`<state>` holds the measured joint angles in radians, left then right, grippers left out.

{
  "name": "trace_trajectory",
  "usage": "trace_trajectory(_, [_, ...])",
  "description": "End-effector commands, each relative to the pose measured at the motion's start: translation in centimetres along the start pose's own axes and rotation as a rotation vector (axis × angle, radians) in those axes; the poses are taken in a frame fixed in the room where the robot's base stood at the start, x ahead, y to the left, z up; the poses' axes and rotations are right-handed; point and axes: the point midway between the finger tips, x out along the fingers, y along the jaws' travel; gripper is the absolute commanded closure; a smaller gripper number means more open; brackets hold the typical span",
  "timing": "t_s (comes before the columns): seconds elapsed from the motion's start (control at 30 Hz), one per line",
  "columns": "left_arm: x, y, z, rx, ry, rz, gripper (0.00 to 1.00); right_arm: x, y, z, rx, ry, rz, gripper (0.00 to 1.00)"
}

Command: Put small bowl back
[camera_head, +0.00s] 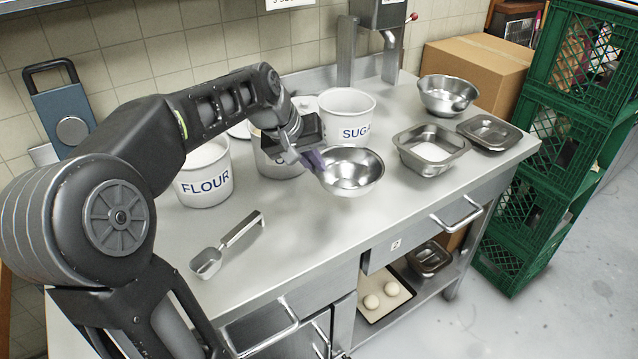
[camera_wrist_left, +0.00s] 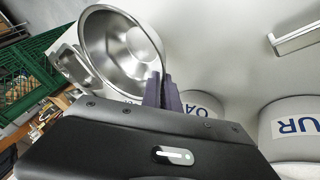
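A small steel bowl (camera_head: 351,172) is at the left gripper, over the middle of the steel counter. My left gripper (camera_head: 314,160) is shut on the bowl's near-left rim, and the bowl looks raised a little above the counter. In the left wrist view the bowl (camera_wrist_left: 122,48) is tilted, with its rim between the fingers (camera_wrist_left: 163,92). A second steel bowl (camera_head: 447,95) stands at the back right of the counter. My right gripper is not in view.
Green crates (camera_head: 549,135) stand right. The front middle is clear.

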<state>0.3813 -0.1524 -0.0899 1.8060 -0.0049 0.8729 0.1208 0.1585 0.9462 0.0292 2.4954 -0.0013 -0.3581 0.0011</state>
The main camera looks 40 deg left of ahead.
Motion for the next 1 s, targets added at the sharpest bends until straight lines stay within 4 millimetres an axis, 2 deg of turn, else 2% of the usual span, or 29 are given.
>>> trace_trajectory(0.1, [0.7, -0.3, 0.3, 0.000, 0.001, 0.000, 1.00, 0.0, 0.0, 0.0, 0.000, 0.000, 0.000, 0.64])
trace_trajectory(0.4, [0.9, -0.4, 0.3, 0.000, 0.001, 0.000, 1.00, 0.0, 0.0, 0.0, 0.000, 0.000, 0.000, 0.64])
trace_trajectory(0.7, [3.9, -1.6, 1.7, 0.000, 0.000, 0.000, 1.00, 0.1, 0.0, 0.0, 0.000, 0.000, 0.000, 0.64])
trace_trajectory(1.0, [4.0, -1.7, 1.7, 0.000, 0.002, 0.001, 1.00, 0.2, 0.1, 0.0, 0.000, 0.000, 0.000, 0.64])
